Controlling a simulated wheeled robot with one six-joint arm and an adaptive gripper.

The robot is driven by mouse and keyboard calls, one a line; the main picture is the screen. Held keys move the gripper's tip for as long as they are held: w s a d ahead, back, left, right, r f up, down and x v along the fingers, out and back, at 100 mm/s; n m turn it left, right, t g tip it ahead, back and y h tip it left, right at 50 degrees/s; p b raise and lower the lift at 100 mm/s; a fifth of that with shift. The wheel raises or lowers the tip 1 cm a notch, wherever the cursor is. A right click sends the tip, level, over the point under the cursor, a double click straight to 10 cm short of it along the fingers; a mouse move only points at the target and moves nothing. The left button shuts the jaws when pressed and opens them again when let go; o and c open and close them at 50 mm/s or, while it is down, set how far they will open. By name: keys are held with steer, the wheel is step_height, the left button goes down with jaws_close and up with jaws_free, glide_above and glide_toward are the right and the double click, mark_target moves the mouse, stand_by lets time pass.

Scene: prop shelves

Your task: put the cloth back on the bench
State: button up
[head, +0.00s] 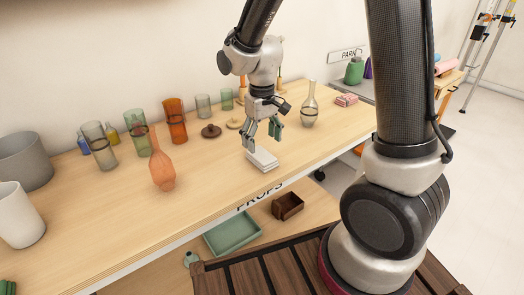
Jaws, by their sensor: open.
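A white folded cloth (263,161) lies flat near the front edge of the light wooden bench (205,180), above the PROPS sign. My gripper (262,142) points down just above the cloth. Its two fingers are apart, with nothing seen between them. The left finger comes close to the cloth's back left corner; I cannot tell whether it touches. A second folded cloth, red and pale patterned (346,100), lies farther back at the right.
An orange bottle (162,170) stands left of the cloth, a clear bottle (309,108) at right. Several coloured glasses and a brown lid (211,131) stand behind. A green tray (232,233) and brown box (287,206) sit on the lower shelf. Bare wood surrounds the cloth.

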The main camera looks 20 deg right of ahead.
mark_target(262, 154)
steer(key=s+d+r+m+t, duration=0.1)
steer(key=s+d+r, duration=0.25)
steer(key=r, duration=0.35)
steer(key=s+d+r+t, duration=0.1)
steer(key=s+d+r, duration=0.25)
steer(key=r, duration=0.35)
steer(key=s+d+r+m+t, duration=0.2)
steer(key=s+d+r, duration=0.2)
steer(key=s+d, duration=0.4)
steer(key=s, duration=0.4)
steer(key=shift+m, duration=0.3)
